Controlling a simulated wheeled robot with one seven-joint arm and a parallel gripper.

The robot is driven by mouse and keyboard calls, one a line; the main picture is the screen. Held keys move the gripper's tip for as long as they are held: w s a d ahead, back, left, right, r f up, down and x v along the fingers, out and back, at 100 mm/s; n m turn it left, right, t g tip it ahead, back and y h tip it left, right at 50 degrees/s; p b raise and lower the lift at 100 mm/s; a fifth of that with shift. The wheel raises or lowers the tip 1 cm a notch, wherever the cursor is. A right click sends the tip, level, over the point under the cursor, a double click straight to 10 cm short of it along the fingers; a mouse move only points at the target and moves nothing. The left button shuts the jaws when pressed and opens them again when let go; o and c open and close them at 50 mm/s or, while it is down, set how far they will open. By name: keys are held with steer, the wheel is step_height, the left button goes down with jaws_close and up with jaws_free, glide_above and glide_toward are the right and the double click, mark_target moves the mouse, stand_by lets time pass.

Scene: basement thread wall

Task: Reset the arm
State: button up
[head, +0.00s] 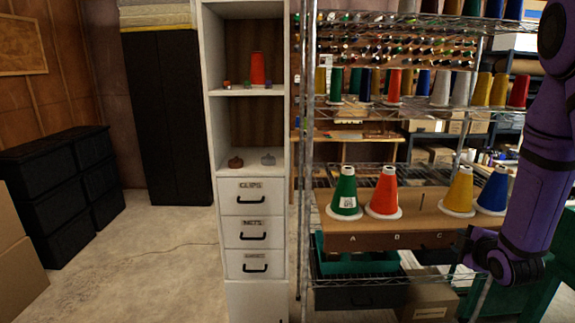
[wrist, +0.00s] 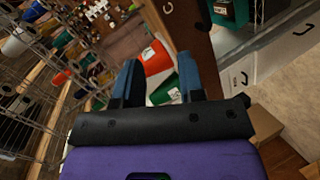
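My purple arm (head: 535,170) hangs down the right side of the head view, in front of the wire rack. Its lower end bends left below the board of thread cones; I cannot make out the fingers there. In the wrist view my gripper (wrist: 158,80) shows two blue fingers standing apart, with nothing held between them. A red cone (wrist: 153,58) and part of a green cone (wrist: 165,92) show beyond the fingers, in the gap.
A brown board (head: 375,240) on the rack carries green (head: 344,190), red (head: 384,192), yellow (head: 459,190) and blue (head: 493,189) cones. A white cabinet (head: 246,293) with drawers stands left of it. Black bins (head: 60,190) stand far left. The floor (head: 150,260) between is clear.

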steer(key=s+a+r+m+g, duration=0.2)
steer(key=s+a+r+m, duration=0.2)
steer(key=r, duration=0.4)
steer(key=s+a+r+m+g, duration=0.25)
steer(key=s+r+m, duration=0.2)
steer(key=r, duration=0.35)
steer(key=s+a+r+m+g, duration=0.2)
steer(key=s+a+r, duration=0.1)
steer(key=s, duration=0.7)
steer(key=s+a+r+m+g+y, duration=0.1)
steer(key=s+a+r+m+g, duration=0.1)
steer(key=s, duration=0.8)
steer(key=a+r+m, duration=0.1)
steer(key=a+r, duration=0.1)
steer(key=a, duration=0.1)
steer(key=shift+a+r, duration=0.3)
steer(key=shift+a, duration=0.05)
steer(key=shift+m, duration=0.25)
